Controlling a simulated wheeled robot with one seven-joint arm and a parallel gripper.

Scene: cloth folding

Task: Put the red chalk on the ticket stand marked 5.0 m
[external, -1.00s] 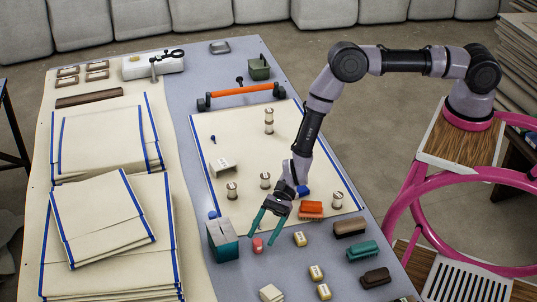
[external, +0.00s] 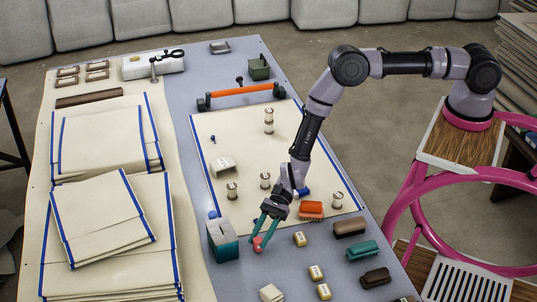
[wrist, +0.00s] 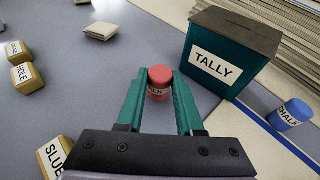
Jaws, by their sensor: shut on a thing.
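The red chalk (external: 258,244) is a short red cylinder on the grey table, to the right of the teal box. In the wrist view the red chalk (wrist: 159,76) stands upright between the two teal fingers. My gripper (external: 261,239) points down and is shut on it; the fingers (wrist: 159,90) flank its sides. A small cream stand (external: 222,165) with dark marks sits on the cream cloth; its marking is too small to read. I cannot make out a 5.0 m mark anywhere.
The teal TALLY box (wrist: 222,70) stands close to the right of the chalk in the wrist view. Labelled blocks, including HOLE (wrist: 25,78), are on the left.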

